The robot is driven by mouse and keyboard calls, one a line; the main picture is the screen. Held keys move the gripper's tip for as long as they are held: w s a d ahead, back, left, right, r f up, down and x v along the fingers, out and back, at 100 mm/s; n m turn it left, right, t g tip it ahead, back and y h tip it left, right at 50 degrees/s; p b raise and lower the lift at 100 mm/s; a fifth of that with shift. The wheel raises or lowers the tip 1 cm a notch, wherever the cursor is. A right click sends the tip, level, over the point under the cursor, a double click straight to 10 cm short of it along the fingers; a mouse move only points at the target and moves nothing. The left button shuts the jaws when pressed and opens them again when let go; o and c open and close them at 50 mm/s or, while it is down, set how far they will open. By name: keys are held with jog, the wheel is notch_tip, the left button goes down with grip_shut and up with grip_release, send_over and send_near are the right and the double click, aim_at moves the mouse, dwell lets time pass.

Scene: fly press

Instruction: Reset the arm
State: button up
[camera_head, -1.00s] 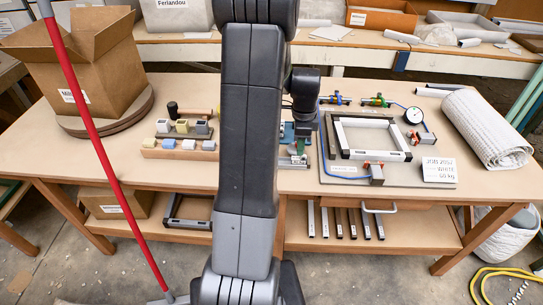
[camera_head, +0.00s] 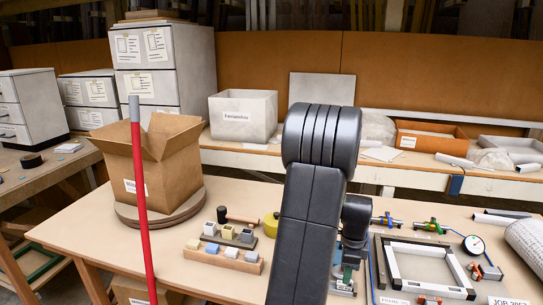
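My arm (camera_head: 308,215) rises through the middle of the head camera view, bent over at a large dark joint at its top. The forearm end shows at the right of the arm, pointing down over the workbench. My gripper's fingers are hidden or too small to make out, so I cannot tell whether it is open or shut. Behind and below that end, a small green and blue fixture (camera_head: 345,272) stands on the workbench (camera_head: 95,225), partly covered by my arm.
An open cardboard box (camera_head: 165,165) stands on a round board at left. A red pole (camera_head: 141,200) rises in front of it. Wooden racks of small blocks (camera_head: 210,255) lie left of my arm. A metal frame (camera_head: 425,265), gauge (camera_head: 474,245) and white roll (camera_head: 527,243) are at right.

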notch_tip(320, 180, down, 4)
jog(key=shift+f+b, duration=0.15)
jog(key=shift+b, duration=1.1)
notch_tip(320, 180, up, 7)
jog(key=p, duration=0.5)
notch_tip(320, 180, down, 7)
jog(key=b, duration=0.5)
jog(key=shift+a+f, duration=0.2)
jog(key=shift+f, duration=0.05)
jog(key=a, duration=0.2)
jog(key=w+a, duration=0.1)
jog(key=a, duration=0.1)
jog(key=w+a, duration=0.1)
jog(key=a, duration=0.1)
jog(key=shift+a+r, duration=0.25)
jog(key=shift+a, duration=0.1)
jog(key=shift+s, duration=0.1)
